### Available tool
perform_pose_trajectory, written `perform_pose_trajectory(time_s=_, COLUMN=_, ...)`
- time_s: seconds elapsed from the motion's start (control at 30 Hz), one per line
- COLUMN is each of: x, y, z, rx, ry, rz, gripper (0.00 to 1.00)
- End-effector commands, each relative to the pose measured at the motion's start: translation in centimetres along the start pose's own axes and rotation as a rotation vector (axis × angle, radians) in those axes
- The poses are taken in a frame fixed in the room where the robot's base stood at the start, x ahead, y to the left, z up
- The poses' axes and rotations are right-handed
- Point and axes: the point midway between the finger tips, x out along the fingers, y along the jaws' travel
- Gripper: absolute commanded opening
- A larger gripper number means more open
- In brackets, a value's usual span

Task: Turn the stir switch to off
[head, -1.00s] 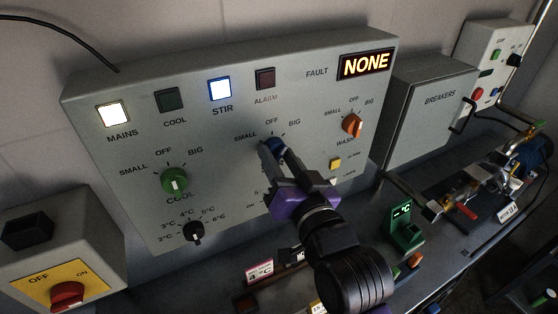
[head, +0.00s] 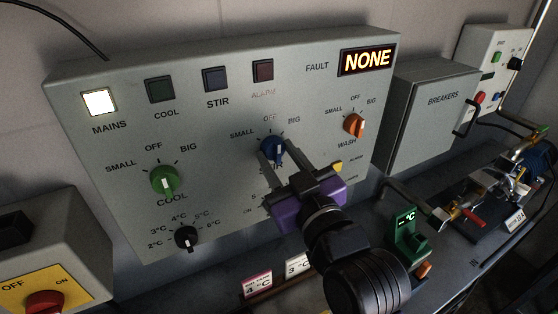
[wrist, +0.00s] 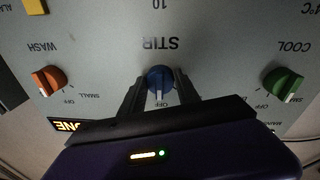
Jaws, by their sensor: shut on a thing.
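The blue stir switch (head: 274,150) is on the grey control panel, under the labels SMALL, OFF and BIG. Its white pointer mark points up, toward OFF. My gripper (head: 272,154) is around the blue knob with a finger on either side, shut on it. In the wrist view the blue knob (wrist: 160,80) sits between my two dark fingers, its white mark toward the gripper body. The STIR lamp (head: 216,79) is dark. My gripper hides part of the STIR label below the knob in the head view.
The green COOL knob (head: 165,180) is left of the stir switch and the orange WASH knob (head: 355,125) is right. The MAINS lamp (head: 99,102) is lit white. The fault display (head: 367,61) reads NONE. A breaker box (head: 430,115) stands to the right.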

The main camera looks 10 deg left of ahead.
Motion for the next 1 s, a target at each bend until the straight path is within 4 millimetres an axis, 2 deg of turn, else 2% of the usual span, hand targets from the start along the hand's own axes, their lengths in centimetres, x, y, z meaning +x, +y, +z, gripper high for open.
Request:
perform_pose_trajectory(time_s=0.43, x=-0.01, y=0.03, z=0.02, rx=-0.011, ry=0.0, rz=0.0, gripper=0.0)
perform_pose_trajectory(time_s=0.47, x=-0.01, y=0.03, z=0.02, rx=-0.011, ry=0.0, rz=0.0, gripper=0.4)
perform_pose_trajectory(time_s=0.57, x=-0.01, y=0.02, z=0.02, rx=-0.011, ry=0.0, rz=0.0, gripper=0.6)
perform_pose_trajectory(time_s=0.87, x=-0.04, y=0.01, z=0.02, rx=-0.01, ry=0.0, rz=-0.001, gripper=0.6)
perform_pose_trajectory(time_s=1.0, x=-0.94, y=0.01, z=0.18, rx=-0.009, ry=-0.001, rz=0.0, gripper=0.6)
